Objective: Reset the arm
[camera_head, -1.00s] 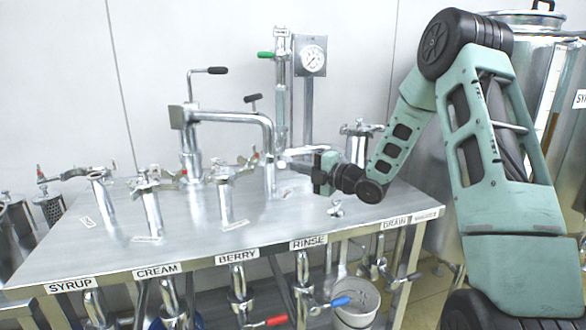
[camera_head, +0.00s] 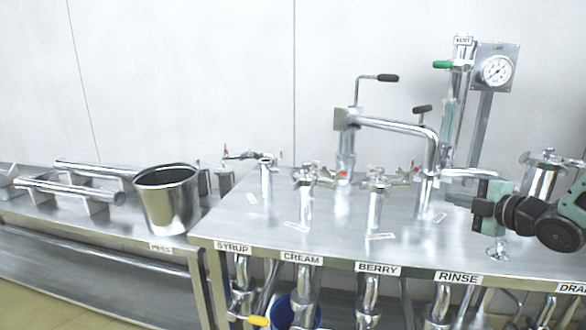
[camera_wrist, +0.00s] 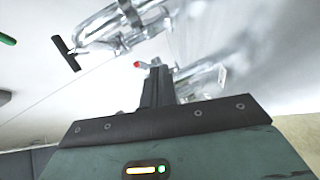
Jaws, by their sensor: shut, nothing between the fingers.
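My gripper (camera_head: 462,200) is at the right of the head view, above the right part of the steel table (camera_head: 245,228), pointing left. In the wrist view its fingers (camera_wrist: 157,88) are together with nothing between them. The curved steel pipe (camera_head: 395,128) with black handles stands behind and left of the gripper. The pipe also shows tilted at the top of the wrist view (camera_wrist: 120,25). Much of my arm is outside the head view.
Short pipe fittings stand along the table over labels SYRUP, CREAM, BERRY and RINSE. A pressure gauge (camera_head: 496,71) stands at the back right. A metal bucket (camera_head: 168,205) sits on a lower bench at the left. A small fitting (camera_head: 495,250) is below my wrist.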

